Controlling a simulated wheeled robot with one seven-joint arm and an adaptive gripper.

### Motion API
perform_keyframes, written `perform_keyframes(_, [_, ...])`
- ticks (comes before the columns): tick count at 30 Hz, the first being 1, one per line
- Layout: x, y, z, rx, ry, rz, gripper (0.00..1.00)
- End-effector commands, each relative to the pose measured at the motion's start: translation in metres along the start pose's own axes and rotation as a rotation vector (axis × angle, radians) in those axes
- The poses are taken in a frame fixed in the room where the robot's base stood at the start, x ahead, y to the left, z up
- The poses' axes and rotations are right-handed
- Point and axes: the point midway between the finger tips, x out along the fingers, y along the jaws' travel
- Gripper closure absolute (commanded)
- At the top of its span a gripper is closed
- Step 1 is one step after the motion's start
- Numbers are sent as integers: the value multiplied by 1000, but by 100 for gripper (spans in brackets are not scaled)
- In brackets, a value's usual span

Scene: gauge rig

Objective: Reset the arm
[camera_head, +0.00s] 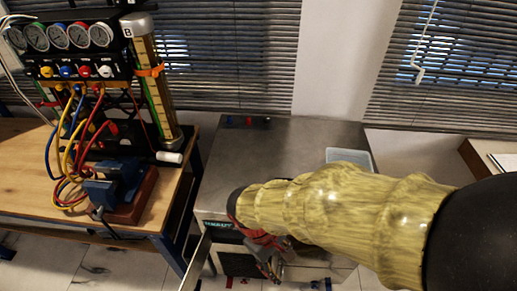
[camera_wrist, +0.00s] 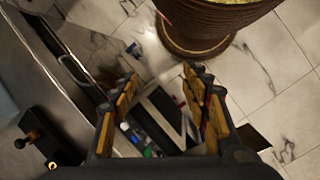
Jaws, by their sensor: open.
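My arm, in a yellow mottled sleeve, reaches from the right edge of the head view toward the front of a grey metal cabinet (camera_head: 285,150). My gripper (camera_head: 268,262) hangs low in front of that cabinet, partly hidden by the arm. In the wrist view my gripper (camera_wrist: 163,78) has its two orange-and-black fingers spread apart. Nothing is held between them. Beyond the fingers, lower down, lies an open-topped container (camera_wrist: 160,120) with several small items; its exact form is hard to tell.
The cabinet front with a bar handle (camera_wrist: 75,70) is close at left in the wrist view. A wooden bench (camera_head: 30,165) at left bears a gauge rig (camera_head: 75,55), hoses and a blue vise (camera_head: 115,182). A pale tray (camera_head: 350,158) sits on the cabinet. Marble-tiled floor (camera_wrist: 285,50) lies below.

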Motion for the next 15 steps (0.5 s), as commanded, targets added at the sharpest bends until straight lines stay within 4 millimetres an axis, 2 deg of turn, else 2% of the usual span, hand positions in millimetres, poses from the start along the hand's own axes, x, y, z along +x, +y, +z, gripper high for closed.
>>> perform_keyframes(1, [-14, 7, 6, 70, 60, -32, 53])
perform_keyframes(8, [-68, 35, 34, 350, 298, -138, 53])
perform_keyframes(15, [-119, 75, 82, 612, 529, -148, 53])
